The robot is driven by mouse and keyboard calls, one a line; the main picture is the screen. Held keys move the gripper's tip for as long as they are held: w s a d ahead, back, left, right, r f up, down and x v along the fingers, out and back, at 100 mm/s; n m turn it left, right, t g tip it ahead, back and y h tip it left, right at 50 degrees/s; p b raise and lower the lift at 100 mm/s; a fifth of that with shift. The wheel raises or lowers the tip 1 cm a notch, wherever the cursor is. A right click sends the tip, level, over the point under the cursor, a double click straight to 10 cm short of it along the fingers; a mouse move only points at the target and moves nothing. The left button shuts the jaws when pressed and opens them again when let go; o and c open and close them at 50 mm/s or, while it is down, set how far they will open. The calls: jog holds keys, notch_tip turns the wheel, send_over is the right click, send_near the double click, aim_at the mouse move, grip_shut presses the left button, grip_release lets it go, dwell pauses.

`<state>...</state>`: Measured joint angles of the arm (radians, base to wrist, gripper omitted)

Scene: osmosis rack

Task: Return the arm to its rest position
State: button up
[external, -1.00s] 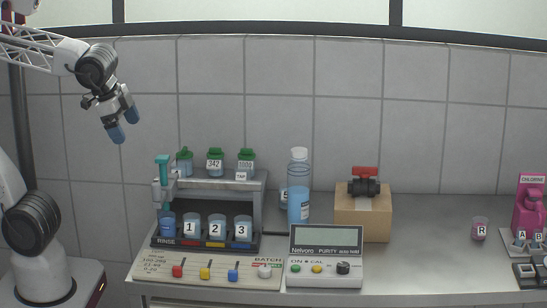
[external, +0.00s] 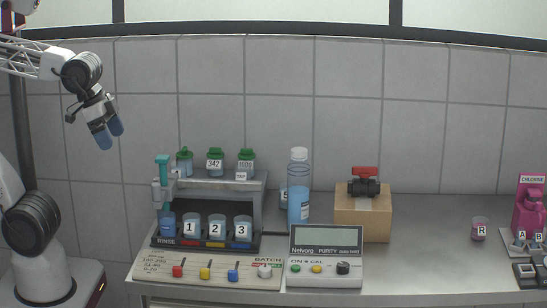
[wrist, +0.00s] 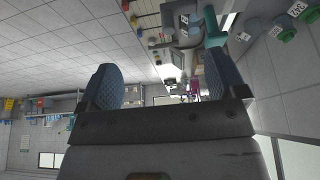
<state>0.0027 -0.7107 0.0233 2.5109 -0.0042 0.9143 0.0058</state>
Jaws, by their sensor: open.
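My gripper (external: 109,135) hangs in the air at the upper left of the external view, with its blue fingertips pointing down. It is left of and above the rack (external: 259,205), touching nothing. In the wrist view my gripper (wrist: 162,88) has its two dark blue fingers spread apart with nothing between them. Beyond them show the tiled room and, at the top, part of the bench with green-capped bottles (wrist: 286,30) and the teal-topped dispenser (wrist: 212,28).
The rack holds cups numbered 1 (external: 191,229), 2 and 3. A purity meter (external: 325,256), a tall blue bottle (external: 299,190) and a box with a red-handled valve (external: 363,212) stand to the right. The air around my gripper is clear.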

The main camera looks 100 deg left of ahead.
notch_tip(320, 180, down, 6)
jog(key=g, duration=0.2)
jog(key=shift+w+d, duration=0.15)
jog(key=shift+w, duration=0.2)
jog(key=shift+f, duration=0.1)
dwell(0.9)
